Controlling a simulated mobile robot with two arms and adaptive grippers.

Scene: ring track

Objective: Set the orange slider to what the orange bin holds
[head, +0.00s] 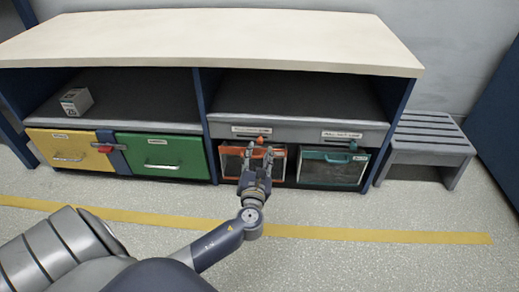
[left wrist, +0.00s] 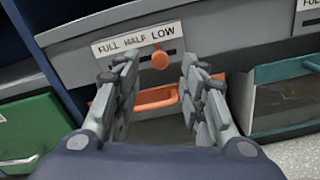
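The orange slider (left wrist: 160,60) is a round knob at a dark slot under a white label (left wrist: 137,39) reading FULL, HALF, LOW. The orange bin (head: 231,163) has an orange frame and handle and a see-through front. My gripper and arm cover part of it, and I cannot tell its fill level. Its handle (left wrist: 156,98) shows between my fingers in the left wrist view. My left gripper (head: 258,150) is open and empty in front of the bin; in the left wrist view its fingers (left wrist: 160,72) flank the knob, seemingly without touching it. My right gripper is not in view.
A teal bin (head: 333,170) with its own label and slider stands to the right. Left are a green drawer (head: 160,156) and a yellow drawer (head: 70,150) with a red latch (head: 104,148). A small box (head: 76,101) sits on the shelf. A grey bench (head: 430,145) stands right.

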